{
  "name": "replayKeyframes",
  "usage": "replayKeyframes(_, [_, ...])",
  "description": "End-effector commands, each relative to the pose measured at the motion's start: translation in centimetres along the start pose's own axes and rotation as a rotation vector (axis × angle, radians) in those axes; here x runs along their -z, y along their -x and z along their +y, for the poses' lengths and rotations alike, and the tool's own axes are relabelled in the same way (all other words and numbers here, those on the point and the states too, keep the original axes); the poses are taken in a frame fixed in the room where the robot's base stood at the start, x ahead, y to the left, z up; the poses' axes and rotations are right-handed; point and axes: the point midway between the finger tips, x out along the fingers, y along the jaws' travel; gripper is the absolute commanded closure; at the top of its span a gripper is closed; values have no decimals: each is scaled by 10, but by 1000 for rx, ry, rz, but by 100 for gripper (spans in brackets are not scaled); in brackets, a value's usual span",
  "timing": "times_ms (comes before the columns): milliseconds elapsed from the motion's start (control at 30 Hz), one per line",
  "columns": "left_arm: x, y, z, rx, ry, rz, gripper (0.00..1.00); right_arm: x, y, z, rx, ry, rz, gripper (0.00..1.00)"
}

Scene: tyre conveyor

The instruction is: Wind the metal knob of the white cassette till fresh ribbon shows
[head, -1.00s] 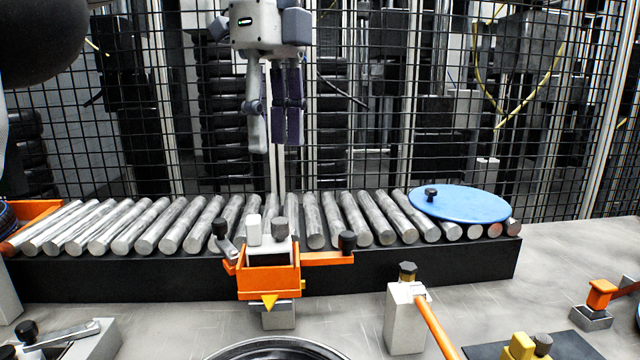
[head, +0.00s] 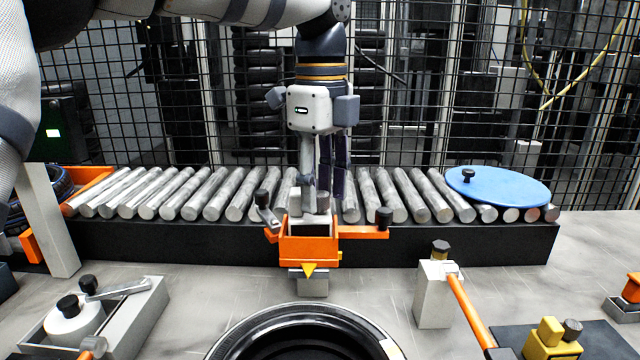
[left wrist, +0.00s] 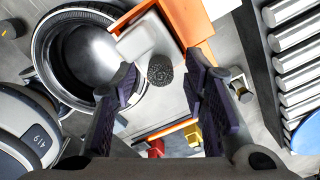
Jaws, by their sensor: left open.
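The white cassette (head: 295,204) appears to be the pale piece in the orange holder (head: 308,248) at the conveyor's front edge. In the left wrist view it is a white block (left wrist: 143,38) against orange walls. A dark, knurled round metal knob (left wrist: 160,70) stands at its end. My left gripper (head: 320,192) points down just above the holder. The left wrist view shows its fingers (left wrist: 162,76) open, with the knob in the gap between them and no clear contact. No ribbon can be made out. My right gripper is out of view.
The roller conveyor (head: 210,195) runs behind the holder, with a blue disc (head: 500,187) at its right end. A tyre (head: 300,320) lies in front. A grey post with an orange lever (head: 436,290) stands right, a tray with a white spool (head: 72,318) left.

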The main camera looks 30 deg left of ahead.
Motion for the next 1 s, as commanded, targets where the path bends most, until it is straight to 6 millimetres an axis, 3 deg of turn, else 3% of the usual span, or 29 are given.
replayKeyframes(100, [0, 0, 0, -1, 0, 0, 60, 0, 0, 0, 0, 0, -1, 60])
replayKeyframes(300, [0, 0, 0, -1, 0, 0, 100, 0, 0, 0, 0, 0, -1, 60])
replayKeyframes(667, [0, 0, 0, -1, 43, -1, 100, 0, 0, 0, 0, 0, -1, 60])
replayKeyframes(1000, [0, 0, 0, -1, 265, -1, 100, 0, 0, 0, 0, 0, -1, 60])
